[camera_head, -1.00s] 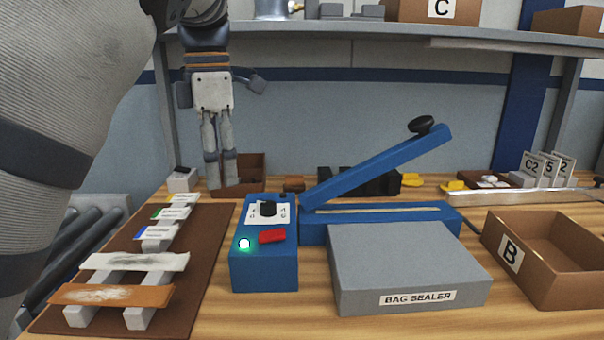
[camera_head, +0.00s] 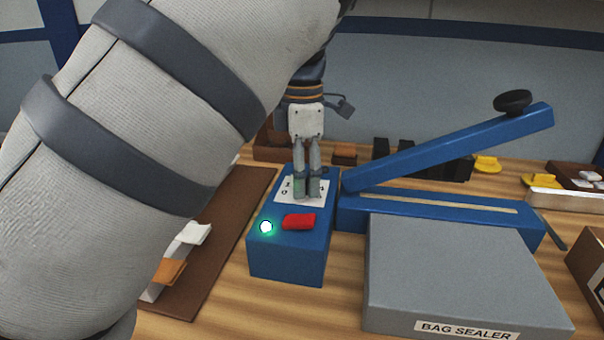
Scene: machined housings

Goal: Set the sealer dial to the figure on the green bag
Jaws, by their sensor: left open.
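The blue sealer control box (camera_head: 287,262) stands left of the sealer, with a lit green-white lamp (camera_head: 266,227) and a red button (camera_head: 299,222) on top. A white dial plate (camera_head: 285,197) with printed figures lies behind the button. My left gripper (camera_head: 306,191) points down over this plate, fingers close together but open. The fingers hide the dial knob, so I cannot tell whether they touch it or straddle it. No green bag shows now; my left arm covers most of the brown board (camera_head: 222,250) on the left. My right gripper is out of view.
The grey bag sealer body (camera_head: 450,275) stands right of the box, its blue lever (camera_head: 450,147) raised with a black knob. Yellow clips (camera_head: 487,164) and black blocks lie behind. A cardboard box (camera_head: 590,262) is cut off at the right edge.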

